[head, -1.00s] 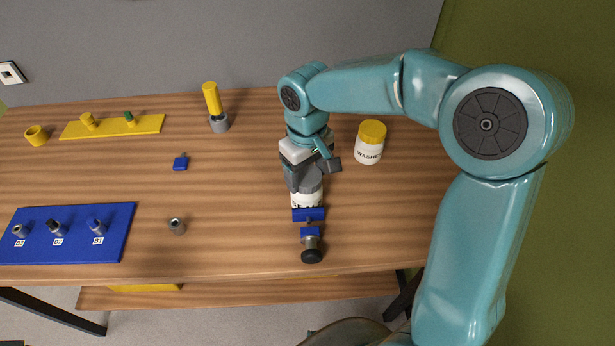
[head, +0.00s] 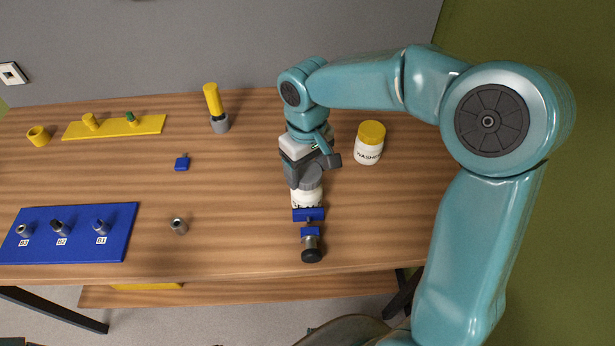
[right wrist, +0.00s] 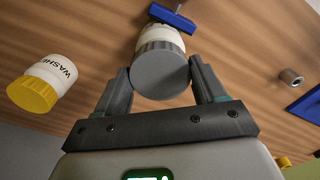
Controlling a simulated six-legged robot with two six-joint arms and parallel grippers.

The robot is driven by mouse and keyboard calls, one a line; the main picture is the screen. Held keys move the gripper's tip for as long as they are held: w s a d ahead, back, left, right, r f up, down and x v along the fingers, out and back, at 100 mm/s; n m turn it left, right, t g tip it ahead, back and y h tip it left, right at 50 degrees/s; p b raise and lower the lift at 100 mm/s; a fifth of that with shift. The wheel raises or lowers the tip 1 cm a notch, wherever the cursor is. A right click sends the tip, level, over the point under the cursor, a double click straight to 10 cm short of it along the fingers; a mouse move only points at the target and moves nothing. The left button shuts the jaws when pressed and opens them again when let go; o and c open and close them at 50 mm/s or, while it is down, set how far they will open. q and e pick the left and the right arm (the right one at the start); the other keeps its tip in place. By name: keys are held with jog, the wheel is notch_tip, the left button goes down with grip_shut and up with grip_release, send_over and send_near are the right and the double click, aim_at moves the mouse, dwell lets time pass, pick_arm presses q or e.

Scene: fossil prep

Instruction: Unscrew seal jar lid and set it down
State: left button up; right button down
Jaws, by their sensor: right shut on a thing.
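The seal jar (head: 307,197) is a white jar with a grey ribbed lid (right wrist: 160,72). It stands upright on the wooden table, against a blue clamp-like fixture (head: 308,214). My right gripper (head: 305,178) comes down on it from above and is shut on the grey lid, with one finger on each side in the right wrist view (right wrist: 161,80). The lid is still over the jar; whether it is loose on the thread I cannot tell. The jar's label is mostly hidden by the gripper. My left gripper is not in view.
A white washer jar with a yellow lid (head: 371,133) stands right of my gripper. A small grey cylinder (head: 178,226), a blue piece (head: 182,163) and a blue board with several pegs (head: 70,245) lie left. Table between is clear.

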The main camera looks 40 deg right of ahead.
aim_at(307, 172)
jog(key=shift+r+p, duration=1.35)
jog(key=shift+r, duration=0.45)
